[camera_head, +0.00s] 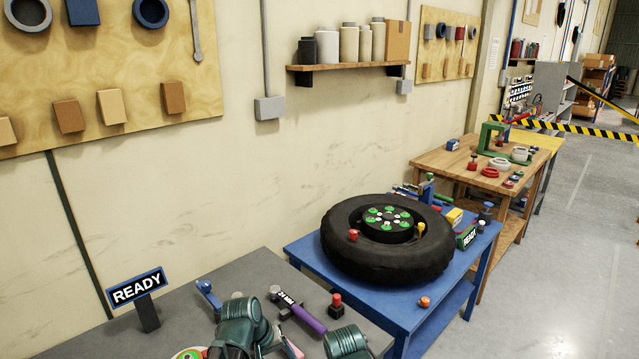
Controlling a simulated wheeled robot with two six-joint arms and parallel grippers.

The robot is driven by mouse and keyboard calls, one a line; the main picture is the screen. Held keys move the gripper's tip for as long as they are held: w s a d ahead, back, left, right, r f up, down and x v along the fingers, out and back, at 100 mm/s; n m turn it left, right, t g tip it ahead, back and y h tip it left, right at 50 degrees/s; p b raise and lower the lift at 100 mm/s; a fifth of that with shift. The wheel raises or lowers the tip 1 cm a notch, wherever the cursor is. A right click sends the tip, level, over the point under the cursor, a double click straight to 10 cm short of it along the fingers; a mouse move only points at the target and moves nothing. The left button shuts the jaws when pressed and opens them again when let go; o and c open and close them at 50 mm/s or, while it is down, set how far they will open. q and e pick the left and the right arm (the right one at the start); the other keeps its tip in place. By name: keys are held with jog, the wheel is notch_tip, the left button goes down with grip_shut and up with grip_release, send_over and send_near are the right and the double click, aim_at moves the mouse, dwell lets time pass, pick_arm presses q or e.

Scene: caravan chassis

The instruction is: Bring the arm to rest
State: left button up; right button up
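I cannot make out either of my grippers or their fingertips in the head view. Two teal rounded bodies, one at the bottom centre-left (240,322) and one to its right (346,343), are cut by the lower edge. I cannot tell whether they are tools or parts of my arms. A grey bench (190,288) lies under them. A tool with a purple handle and a "24 MM" label (308,318) lies between them.
A black tyre (385,265) with green-marked hub lies flat on a blue table (305,248). A READY sign (137,288) stands on the grey bench, near a blue-handled tool (208,295) and a red-topped piece (336,304). A wooden table (440,160) is behind. Floor at right is clear.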

pick_arm(q)
jog(key=s+d+m+g+y, duration=0.1)
jog(key=s+d+m+y, duration=0.1)
jog(key=s, duration=0.3)
jog(key=s+d+f+m+g+y, duration=0.1)
jog(key=s+d+m+y, duration=0.1)
jog(key=s+m, duration=0.3)
jog(key=shift+s+d+y, duration=0.3)
jog(key=shift+s, duration=0.5)
